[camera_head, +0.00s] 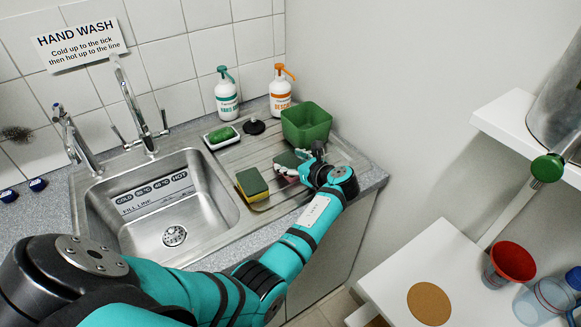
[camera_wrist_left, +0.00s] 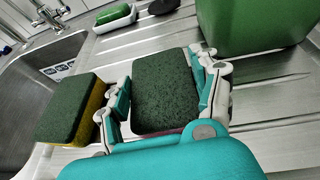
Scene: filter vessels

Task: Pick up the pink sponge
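The pink sponge (camera_wrist_left: 165,90) lies on the ribbed steel drainboard with its dark green scouring side up; only a thin pinkish edge shows below. In the head view the sponge (camera_head: 288,160) is partly covered by my gripper. My left gripper (camera_head: 303,163) is low over the drainboard. In the left wrist view the fingers of my left gripper (camera_wrist_left: 165,98) are spread on either side of the sponge. The right finger is at or very near its side, and a narrow gap seems to show on the left. My right gripper is not in view.
A yellow sponge with a green top (camera_head: 252,185) lies just left of the gripper. A green tub (camera_head: 306,124) stands close behind. A green soap in a dish (camera_head: 222,136), a black stopper (camera_head: 254,126) and two pump bottles stand farther back. The sink (camera_head: 165,205) is left.

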